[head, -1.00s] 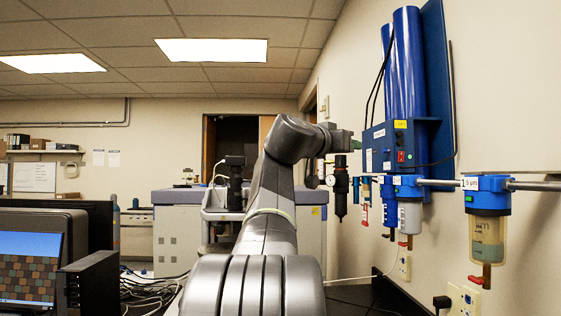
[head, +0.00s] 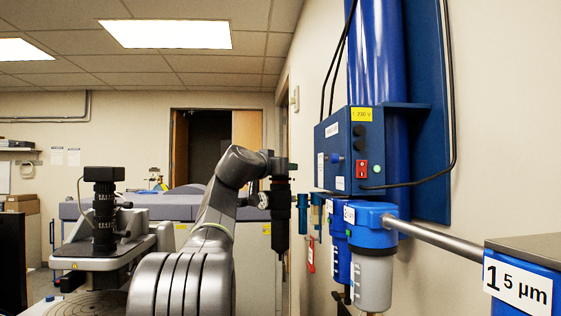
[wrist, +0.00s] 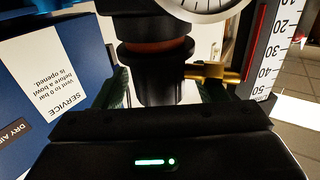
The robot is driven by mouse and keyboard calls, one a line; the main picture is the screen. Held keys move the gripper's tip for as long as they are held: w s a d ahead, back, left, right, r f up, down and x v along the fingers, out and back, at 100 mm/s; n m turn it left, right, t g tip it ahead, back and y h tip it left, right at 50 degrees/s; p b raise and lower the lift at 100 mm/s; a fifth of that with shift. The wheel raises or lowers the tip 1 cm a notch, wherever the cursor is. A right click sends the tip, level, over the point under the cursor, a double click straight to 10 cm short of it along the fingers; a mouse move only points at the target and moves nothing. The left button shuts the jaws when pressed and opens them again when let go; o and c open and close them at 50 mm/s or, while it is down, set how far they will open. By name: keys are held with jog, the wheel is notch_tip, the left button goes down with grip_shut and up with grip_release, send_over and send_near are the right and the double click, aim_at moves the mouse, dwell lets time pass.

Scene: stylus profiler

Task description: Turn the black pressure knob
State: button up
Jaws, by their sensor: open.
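The black pressure knob (wrist: 155,62) shows in the wrist view, with an orange ring around it and a brass fitting (wrist: 208,72) to its right. In the head view, the black regulator (head: 280,215) hangs upright in front of the wall units, its top partly hidden by my gripper (head: 280,168). In the wrist view my gripper (wrist: 155,95) is open, with its green-lined fingers on either side of the knob. I cannot tell whether either finger touches it. A white dial gauge (wrist: 190,6) sits just past the knob.
A blue unit with a SERVICE label (wrist: 45,75) is close on the left in the wrist view, and a scale (wrist: 270,50) on the right. Blue-topped filters (head: 372,240) and a metal pipe (head: 440,242) are to the right in the head view. A microscope (head: 103,215) stands left.

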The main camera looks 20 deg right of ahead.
jog(key=shift+w+d, duration=0.25)
jog(key=shift+d, duration=0.05)
jog(key=shift+s+a+r, duration=0.1)
jog(key=shift+s+a, duration=0.05)
jog(key=c, duration=1)
